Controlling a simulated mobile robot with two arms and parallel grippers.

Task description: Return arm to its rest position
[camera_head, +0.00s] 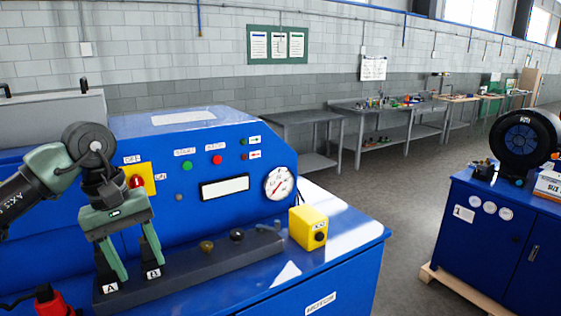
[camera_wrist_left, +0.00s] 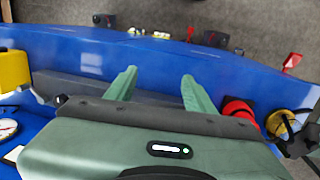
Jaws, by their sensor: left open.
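My left arm comes in from the left in the head view. Its green gripper (camera_head: 140,270) points down over the front of the blue machine (camera_head: 225,150), near the dark grey rail (camera_head: 205,270). The two fingers are spread apart, and nothing shows between them in the left wrist view (camera_wrist_left: 158,80). My right gripper is not in view.
A yellow box (camera_head: 308,228) stands on the ledge right of the rail. A red item (camera_head: 50,302) is at the lower left, near my arm. A gauge (camera_head: 279,183) and buttons are on the panel. A blue cabinet (camera_head: 490,240) stands right, across open floor (camera_head: 400,190).

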